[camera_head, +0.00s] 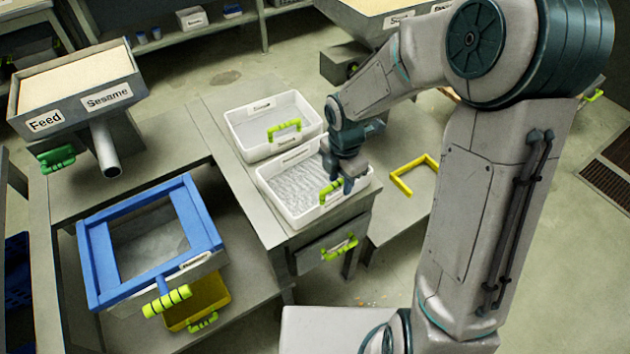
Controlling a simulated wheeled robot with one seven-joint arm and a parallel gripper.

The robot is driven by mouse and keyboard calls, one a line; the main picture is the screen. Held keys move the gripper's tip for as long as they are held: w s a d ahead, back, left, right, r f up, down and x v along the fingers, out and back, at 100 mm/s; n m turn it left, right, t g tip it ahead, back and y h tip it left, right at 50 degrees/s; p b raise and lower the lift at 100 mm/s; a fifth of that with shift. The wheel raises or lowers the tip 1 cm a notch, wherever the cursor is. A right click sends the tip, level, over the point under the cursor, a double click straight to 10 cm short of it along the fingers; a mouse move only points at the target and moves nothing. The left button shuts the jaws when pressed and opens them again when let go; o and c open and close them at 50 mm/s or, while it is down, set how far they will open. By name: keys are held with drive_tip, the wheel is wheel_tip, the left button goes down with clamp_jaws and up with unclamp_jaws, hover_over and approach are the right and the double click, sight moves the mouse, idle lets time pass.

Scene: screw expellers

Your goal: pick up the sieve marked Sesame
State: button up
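Two white trays with yellow-green handles stand one behind the other on the grey bench. The front white tray (283,205) has a silvery, mesh-like floor and a small label (295,157) on its far rim. The rear white tray (236,136) also has a small label (261,107). Both labels are too small to read surely, so I cannot tell which is marked Sesame. My gripper (345,184) points down at the front tray's near right side, at its green handle (329,191). The fingers partly hide the handle; whether they grip it is unclear.
A hopper labelled Feed Sesame (85,108) with a spout stands at left. Below it are a blue frame (93,262) with a green handle and a yellow bin (208,298). A yellow bracket (402,184) lies right of the trays. A drawer (322,250) is below them.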

sight(337, 194)
drive_tip(key=f, duration=0.3)
drive_tip(key=f+b, duration=0.1)
drive_tip(key=f, duration=0.1)
drive_tip(key=shift+s+a+f, duration=0.1)
drive_tip(key=shift+a+f, duration=0.05)
drive_tip(key=shift+a, duration=0.15)
clamp_jaws()
